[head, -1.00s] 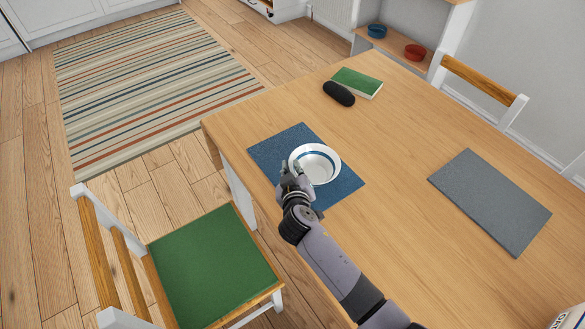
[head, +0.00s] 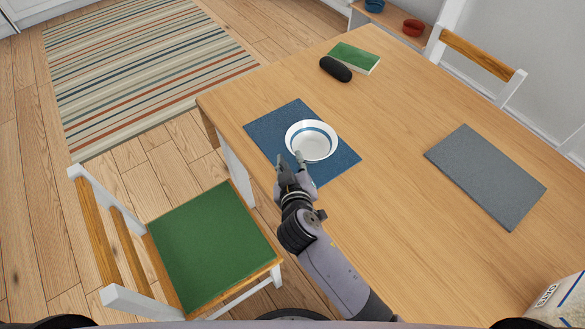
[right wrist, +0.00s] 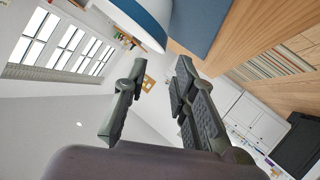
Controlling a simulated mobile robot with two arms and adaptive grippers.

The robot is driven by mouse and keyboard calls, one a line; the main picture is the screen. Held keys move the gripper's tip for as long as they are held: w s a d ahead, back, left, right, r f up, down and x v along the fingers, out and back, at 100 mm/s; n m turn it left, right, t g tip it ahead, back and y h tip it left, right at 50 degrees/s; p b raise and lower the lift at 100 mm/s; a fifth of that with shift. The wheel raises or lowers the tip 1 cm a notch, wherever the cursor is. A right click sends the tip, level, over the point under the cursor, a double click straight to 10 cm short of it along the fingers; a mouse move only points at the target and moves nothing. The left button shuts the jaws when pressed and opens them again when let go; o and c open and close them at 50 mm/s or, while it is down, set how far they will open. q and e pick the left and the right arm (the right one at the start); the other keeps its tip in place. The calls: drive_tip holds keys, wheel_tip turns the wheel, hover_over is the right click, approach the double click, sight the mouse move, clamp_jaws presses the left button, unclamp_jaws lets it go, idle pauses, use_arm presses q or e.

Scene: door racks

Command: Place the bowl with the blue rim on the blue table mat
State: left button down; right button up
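The white bowl with the blue rim (head: 312,141) sits upright on the blue table mat (head: 268,125) near the table's left edge. In the right wrist view, part of the bowl (right wrist: 150,18) and the mat (right wrist: 196,22) show at the top. My right gripper (head: 290,160) is just in front of the bowl, at the mat's near side. In the right wrist view its two fingers (right wrist: 158,85) are apart with nothing between them, and the bowl lies beyond them. My left gripper is out of view.
A grey mat (head: 487,177) lies on the right of the table (head: 400,130). A green book (head: 354,57) and a black case (head: 336,69) lie at the back. A green-seated chair (head: 210,245) stands at the left. A white package (head: 560,300) is at the lower right.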

drive_tip(key=v, duration=0.3)
drive_tip(key=shift+s, duration=0.2)
idle(0.4)
